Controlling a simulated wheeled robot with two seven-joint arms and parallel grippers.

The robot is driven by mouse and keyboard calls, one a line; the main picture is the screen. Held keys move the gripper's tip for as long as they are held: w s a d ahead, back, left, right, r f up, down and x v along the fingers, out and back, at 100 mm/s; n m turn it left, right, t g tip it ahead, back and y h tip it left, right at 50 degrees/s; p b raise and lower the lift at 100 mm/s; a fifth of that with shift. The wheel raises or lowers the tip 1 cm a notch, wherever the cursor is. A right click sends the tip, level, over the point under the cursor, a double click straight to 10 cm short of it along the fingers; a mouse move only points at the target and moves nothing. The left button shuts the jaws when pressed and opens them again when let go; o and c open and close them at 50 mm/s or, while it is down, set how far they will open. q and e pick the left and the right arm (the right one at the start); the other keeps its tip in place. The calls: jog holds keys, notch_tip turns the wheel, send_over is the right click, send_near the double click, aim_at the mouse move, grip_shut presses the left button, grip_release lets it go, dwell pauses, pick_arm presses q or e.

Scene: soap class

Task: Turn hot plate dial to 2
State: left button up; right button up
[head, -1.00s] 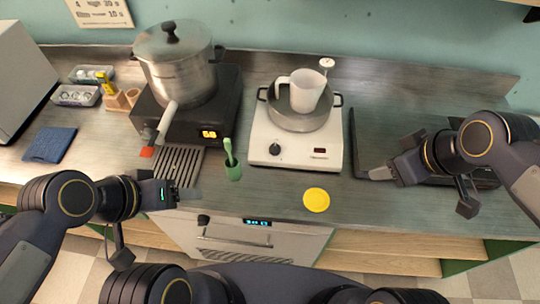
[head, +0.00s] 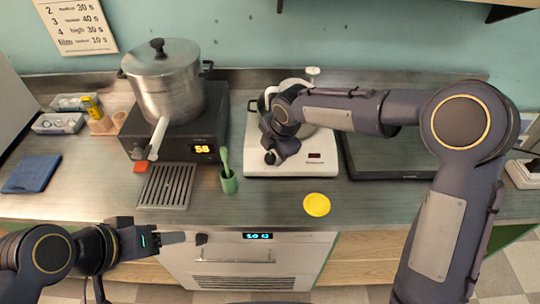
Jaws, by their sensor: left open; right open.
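The white hot plate (head: 290,166) stands on the counter, with a small red display at its front right. My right gripper (head: 271,157) is at the front left of the hot plate, over the spot of the black dial, which it hides. I cannot tell whether the fingers touch the dial. My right arm also covers most of the pan (head: 262,104) on the hot plate. My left gripper (head: 185,238) is open and empty, low in front of the counter edge.
A large steel pot (head: 165,85) sits on a black heater (head: 183,143) at the left. A blue cloth (head: 32,174) is far left.

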aim_at(271, 155)
jog(key=shift+x, duration=1.85)
jog(key=c, duration=0.9)
